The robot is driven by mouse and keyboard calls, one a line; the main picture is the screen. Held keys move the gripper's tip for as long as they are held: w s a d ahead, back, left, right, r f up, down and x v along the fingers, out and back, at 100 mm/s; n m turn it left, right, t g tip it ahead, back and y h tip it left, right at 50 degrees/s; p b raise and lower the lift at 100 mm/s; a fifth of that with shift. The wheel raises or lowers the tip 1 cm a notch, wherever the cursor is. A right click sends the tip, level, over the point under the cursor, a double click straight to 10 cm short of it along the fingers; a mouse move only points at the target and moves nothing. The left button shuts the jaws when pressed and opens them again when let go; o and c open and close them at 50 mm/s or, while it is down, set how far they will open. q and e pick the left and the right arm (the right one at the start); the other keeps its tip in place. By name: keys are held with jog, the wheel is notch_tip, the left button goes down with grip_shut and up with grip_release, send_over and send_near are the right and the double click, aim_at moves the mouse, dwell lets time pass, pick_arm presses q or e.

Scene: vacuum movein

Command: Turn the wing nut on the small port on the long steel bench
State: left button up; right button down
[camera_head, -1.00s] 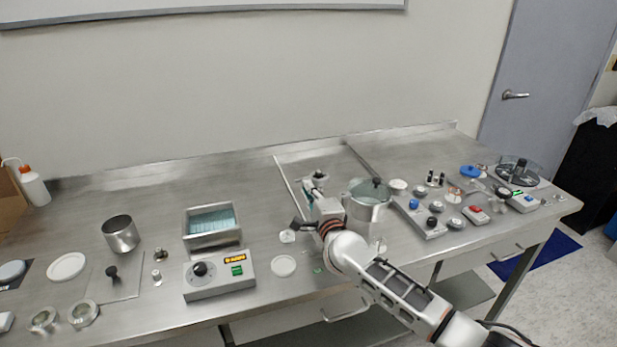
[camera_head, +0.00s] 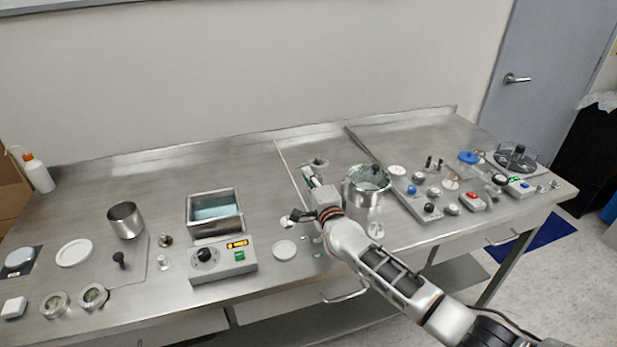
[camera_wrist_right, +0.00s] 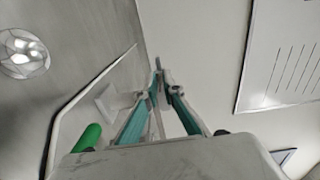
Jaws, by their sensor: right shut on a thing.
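My right gripper (camera_head: 309,174) reaches over the long steel bench (camera_head: 90,190), left of the steel pot, with its fingers pointing toward the back wall. In the right wrist view the two teal-lined fingers (camera_wrist_right: 158,70) come together at their tips on a small grey piece, which I take to be the wing nut. Its wings cannot be made out. A small round metal part (camera_head: 316,162), perhaps the small port, shows just beyond the fingers in the head view. The gripper partly hides this spot. My left gripper is not in view.
A steel pot (camera_head: 364,199) with a black-knobbed lid stands close right of my gripper. A water bath (camera_head: 215,213) with a control box (camera_head: 222,262) stands to the left. Several knobs and switches crowd the right end. The bench's back left is mostly clear.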

jog(key=shift+w+d+r, duration=0.15)
jog(key=c, duration=2)
grip_release()
jog(key=shift+v, duration=6.05)
